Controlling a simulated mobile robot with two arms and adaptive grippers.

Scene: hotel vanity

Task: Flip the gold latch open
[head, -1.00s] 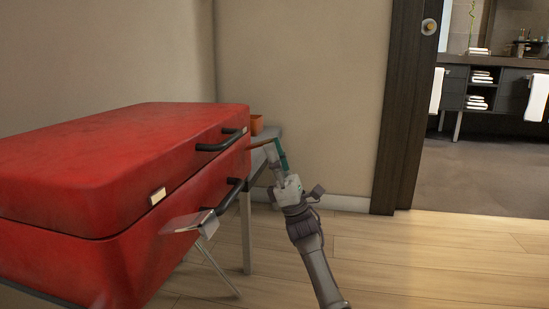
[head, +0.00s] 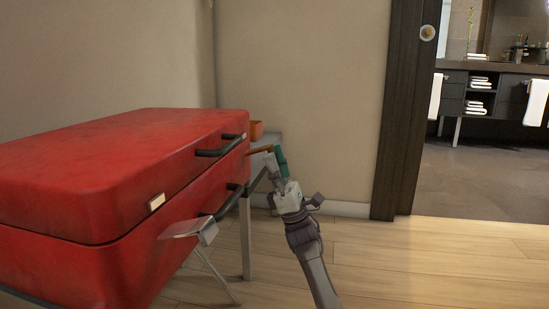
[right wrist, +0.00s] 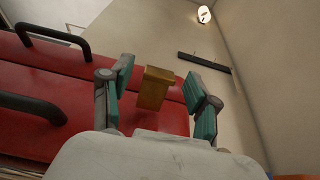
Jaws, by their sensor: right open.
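The red suitcase (head: 110,170) lies shut on a stand in the head view. A pale gold latch (head: 157,201) sits on its front seam, and another small pale latch (head: 244,136) shows near its far right end. My right gripper (head: 274,160) is beside that far end. In the right wrist view, a gold latch (right wrist: 154,88) appears between the two open, teal-padded fingers of my right gripper (right wrist: 160,76), with room on both sides. The suitcase (right wrist: 70,70) is behind it. I cannot tell how near the fingers are in depth. My left gripper is not in view.
Black handles (head: 222,147) stick out from the suitcase front. A grey flat piece (head: 185,229) juts out below the front latch. The wooden floor (head: 430,265) to the right is clear.

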